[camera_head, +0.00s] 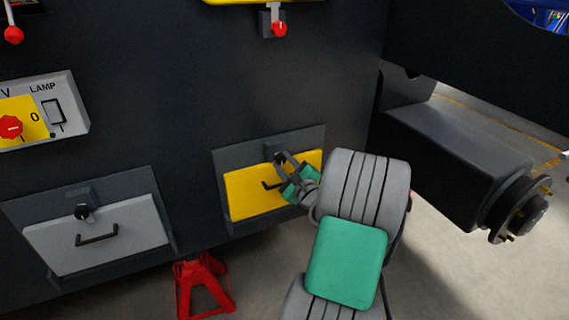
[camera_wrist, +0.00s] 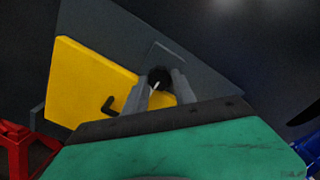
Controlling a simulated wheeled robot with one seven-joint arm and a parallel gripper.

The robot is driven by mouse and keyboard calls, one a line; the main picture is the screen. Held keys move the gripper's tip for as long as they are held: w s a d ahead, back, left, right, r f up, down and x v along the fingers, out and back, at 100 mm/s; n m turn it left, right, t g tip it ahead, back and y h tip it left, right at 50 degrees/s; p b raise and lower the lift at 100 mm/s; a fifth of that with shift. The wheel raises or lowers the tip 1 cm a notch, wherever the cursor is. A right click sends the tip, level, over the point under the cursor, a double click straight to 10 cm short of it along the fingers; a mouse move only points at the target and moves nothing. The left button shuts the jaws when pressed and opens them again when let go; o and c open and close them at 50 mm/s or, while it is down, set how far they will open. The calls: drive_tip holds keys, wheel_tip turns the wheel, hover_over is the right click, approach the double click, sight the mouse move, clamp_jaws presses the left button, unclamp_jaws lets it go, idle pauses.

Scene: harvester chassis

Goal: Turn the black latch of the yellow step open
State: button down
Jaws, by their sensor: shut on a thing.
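The yellow step (camera_head: 248,193) is a flat yellow panel in a dark frame on the chassis wall, and it lies flush or nearly so in its frame. In the wrist view the yellow step (camera_wrist: 88,82) shows at the left, with its black handle (camera_wrist: 110,106). The black latch (camera_head: 280,157) sits at the step's top edge. In the wrist view the round black latch (camera_wrist: 159,76) is between the fingertips. My gripper (camera_head: 287,162) reaches in from the lower right. Its fingers (camera_wrist: 158,88) are shut on the latch. The fingers partly hide the latch and the step's right part.
A grey step (camera_head: 130,232) with its own latch and handle is at the left. A red jack stand (camera_head: 203,289) stands below. A lamp switch panel (camera_head: 45,110) is at the upper left. A dark axle with a wheel hub (camera_head: 522,208) juts out at the right.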

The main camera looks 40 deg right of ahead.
drive_tip(key=shift+n, duration=0.3)
drive_tip(key=n+b, duration=0.2)
drive_tip(key=n, duration=0.1)
drive_tip(key=n+b, duration=0.2)
drive_tip(key=n, duration=0.3)
drive_tip(key=shift+b, duration=0.35)
drive_tip(key=n+b, duration=0.4)
drive_tip(key=n, duration=0.1)
drive_tip(key=shift+b, duration=0.3)
drive_tip(key=n+b, duration=0.2)
drive_tip(key=n, duration=0.1)
drive_tip(key=shift+b, duration=0.35)
drive_tip(key=shift+r+n+b, duration=0.15)
drive_tip(key=shift+n+b, duration=0.3)
drive_tip(key=shift+n, duration=0.15)
